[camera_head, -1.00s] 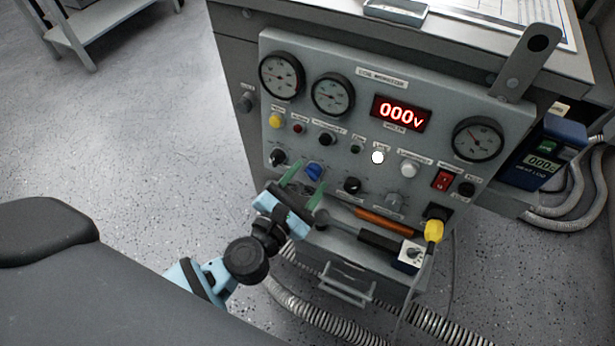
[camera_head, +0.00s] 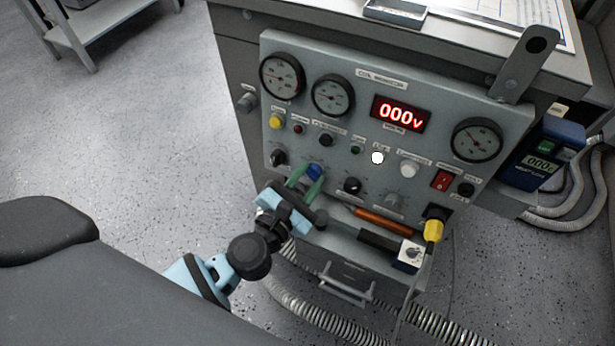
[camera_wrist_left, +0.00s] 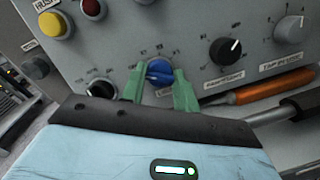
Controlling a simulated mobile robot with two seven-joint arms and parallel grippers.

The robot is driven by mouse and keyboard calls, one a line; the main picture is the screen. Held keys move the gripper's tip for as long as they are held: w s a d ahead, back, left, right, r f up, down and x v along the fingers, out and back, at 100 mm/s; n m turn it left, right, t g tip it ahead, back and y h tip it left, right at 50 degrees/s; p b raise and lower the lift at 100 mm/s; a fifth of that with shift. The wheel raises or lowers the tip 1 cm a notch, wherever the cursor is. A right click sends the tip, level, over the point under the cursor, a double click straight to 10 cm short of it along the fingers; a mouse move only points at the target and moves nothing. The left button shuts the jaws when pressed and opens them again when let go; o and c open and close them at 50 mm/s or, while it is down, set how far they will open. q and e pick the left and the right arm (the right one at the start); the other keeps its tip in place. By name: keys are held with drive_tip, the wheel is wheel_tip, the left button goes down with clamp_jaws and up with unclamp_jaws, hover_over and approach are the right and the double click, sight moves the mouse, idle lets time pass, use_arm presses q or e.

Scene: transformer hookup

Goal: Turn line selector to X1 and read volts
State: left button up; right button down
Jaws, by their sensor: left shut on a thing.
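The blue line selector knob (camera_head: 314,171) sits in the lower row of the grey panel (camera_head: 350,75); it also shows in the left wrist view (camera_wrist_left: 159,72). My left gripper (camera_head: 306,182) has its green fingers on either side of this knob, shut on it. In the left wrist view the fingertips (camera_wrist_left: 158,80) flank the knob, and small labels lie around it, too small to read surely. The red volts display (camera_head: 401,113) reads 000v. My right gripper is not in view.
Black knobs (camera_head: 278,157) and (camera_head: 352,185) flank the selector. A screwdriver with an orange handle (camera_head: 384,220) lies on the ledge below. A yellow plug (camera_head: 433,230) is at the lower right. A blue meter (camera_head: 543,153) stands right of the panel.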

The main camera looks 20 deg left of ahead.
use_arm(q)
drive_tip(key=shift+r+m+p, duration=0.1)
drive_tip(key=shift+m+p, duration=0.4)
drive_tip(key=shift+p, duration=0.05)
drive_tip(key=m+p, duration=0.3)
drive_tip(key=shift+r+g+h, duration=0.1)
drive_tip(key=shift+g+h, duration=0.3)
drive_tip(key=shift+m+p, duration=0.85)
drive_tip(key=shift+m, duration=0.05)
drive_tip(key=shift+m+p, duration=0.7)
drive_tip(key=shift+m, duration=0.2)
drive_tip(key=shift+m+g+p, duration=0.3)
drive_tip(key=shift+m, duration=0.1)
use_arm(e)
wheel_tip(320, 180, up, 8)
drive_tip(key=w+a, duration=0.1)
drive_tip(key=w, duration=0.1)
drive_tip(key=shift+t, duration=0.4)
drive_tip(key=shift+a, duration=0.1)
use_arm(q)
drive_tip(key=shift+f, duration=0.2)
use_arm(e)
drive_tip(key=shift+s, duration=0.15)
use_arm(q)
drive_tip(key=o, duration=1)
drive_tip(key=shift+c, duration=0.2)
drive_tip(key=shift+s, duration=0.1)
